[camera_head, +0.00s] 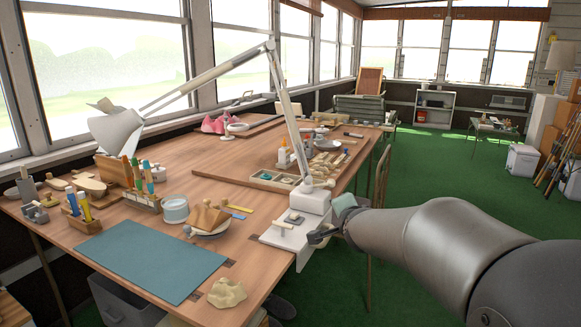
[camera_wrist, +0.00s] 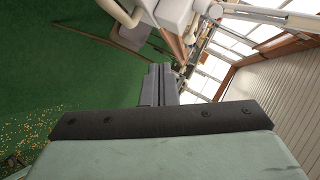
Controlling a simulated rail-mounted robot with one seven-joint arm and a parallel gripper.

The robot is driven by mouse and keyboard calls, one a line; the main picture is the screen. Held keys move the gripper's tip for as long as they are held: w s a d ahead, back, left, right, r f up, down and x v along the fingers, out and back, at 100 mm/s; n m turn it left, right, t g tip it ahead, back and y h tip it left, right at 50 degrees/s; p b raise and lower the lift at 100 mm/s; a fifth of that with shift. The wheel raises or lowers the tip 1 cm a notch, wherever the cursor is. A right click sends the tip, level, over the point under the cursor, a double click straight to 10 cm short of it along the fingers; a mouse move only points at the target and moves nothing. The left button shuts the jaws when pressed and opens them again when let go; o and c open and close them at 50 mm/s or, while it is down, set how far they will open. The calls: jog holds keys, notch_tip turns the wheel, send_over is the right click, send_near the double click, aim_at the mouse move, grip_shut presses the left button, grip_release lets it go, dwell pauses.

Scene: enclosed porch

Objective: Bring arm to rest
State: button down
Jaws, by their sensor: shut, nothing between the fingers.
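My arm reaches in from the lower right of the head view, and my gripper (camera_head: 320,236) is at the front right edge of the wooden table (camera_head: 250,262). It is close to a white board (camera_head: 288,243) that overhangs that edge; I cannot tell whether they touch. In the wrist view my gripper (camera_wrist: 159,85) shows its dark fingers together, with nothing between them. The pale lamp base (camera_head: 304,202) stands just left of my wrist in the head view.
A jointed desk lamp (camera_head: 268,48) arches over the table. A teal mat (camera_head: 152,259), a bowl with wooden pieces (camera_head: 210,222) and a beige lump (camera_head: 227,292) lie on the near part. A chair (camera_head: 382,180) stands behind my arm. Green floor (camera_head: 445,170) is open to the right.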

jog(key=s+r+n+g+p, duration=0.3)
jog(key=s+p, duration=0.4)
jog(key=s, duration=0.5)
jog(key=s+a+r+n+g+p, duration=0.1)
jog(key=s+r+n+g+p, duration=0.2)
jog(key=s, duration=0.9)
jog(key=s+a+r+n+g+p, duration=0.1)
jog(key=s+r+n+g+p, duration=0.2)
jog(key=s+p, duration=0.9)
jog(key=n+g, duration=0.3)
jog(key=n, duration=0.2)
jog(key=shift+a+r+g+y, duration=0.2)
jog(key=shift+r+g+y, duration=0.1)
jog(key=shift+g+y, duration=0.1)
